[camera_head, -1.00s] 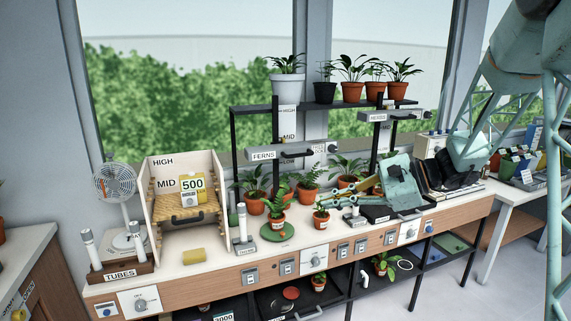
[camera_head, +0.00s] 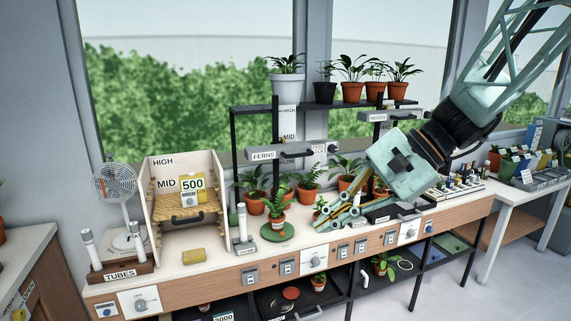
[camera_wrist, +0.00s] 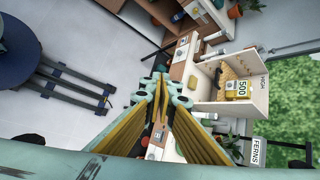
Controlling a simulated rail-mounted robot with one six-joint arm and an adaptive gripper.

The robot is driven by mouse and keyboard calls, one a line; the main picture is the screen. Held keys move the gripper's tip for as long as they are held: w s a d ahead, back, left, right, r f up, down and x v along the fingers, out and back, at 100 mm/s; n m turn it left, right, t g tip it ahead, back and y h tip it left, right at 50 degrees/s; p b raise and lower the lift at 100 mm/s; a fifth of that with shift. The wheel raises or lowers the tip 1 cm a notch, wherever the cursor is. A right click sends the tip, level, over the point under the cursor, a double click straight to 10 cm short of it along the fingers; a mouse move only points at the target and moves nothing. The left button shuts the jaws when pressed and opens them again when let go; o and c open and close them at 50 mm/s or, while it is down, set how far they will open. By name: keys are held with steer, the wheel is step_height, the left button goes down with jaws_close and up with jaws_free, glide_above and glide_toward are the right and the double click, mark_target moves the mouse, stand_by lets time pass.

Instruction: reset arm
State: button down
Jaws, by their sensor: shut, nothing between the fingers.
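My gripper (camera_head: 326,222) hangs over the workbench, right of the middle, pointing down and left. Its teal and yellow fingers are shut with nothing between them; they also show shut in the wrist view (camera_wrist: 161,84). The fingers hide most of a small potted plant (camera_head: 319,205) on the bench. A potted plant (camera_head: 277,218) stands on a green saucer (camera_head: 291,234) just left of the fingers, and appears apart from them.
A black shelf frame labelled FERNS (camera_head: 263,155) stands behind, with several potted plants on top. An open wooden box (camera_head: 155,215) with a 500 packet, a fan (camera_head: 115,183) and a TUBES rack (camera_head: 121,274) are at left. A yellow sponge (camera_head: 194,256) lies on the bench.

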steer(key=s+d+n+t+h, duration=0.1)
steer(key=s+d+n+h, duration=0.2)
steer(key=s, duration=0.7)
steer(key=s+d+r+n+h, duration=0.1)
steer(key=s+d+n+h, duration=0.2)
steer(key=s, duration=0.7)
steer(key=s+d+r+n+t+h, duration=0.1)
steer(key=s+d+n+h, duration=0.1)
steer(key=s+d, duration=0.4)
steer(key=shift+s+n+t+h, duration=0.35)
steer(key=shift+s+n, duration=0.45)
steer(key=shift+s, duration=1.2)
steer(key=c, duration=3.5)
jaws_free()
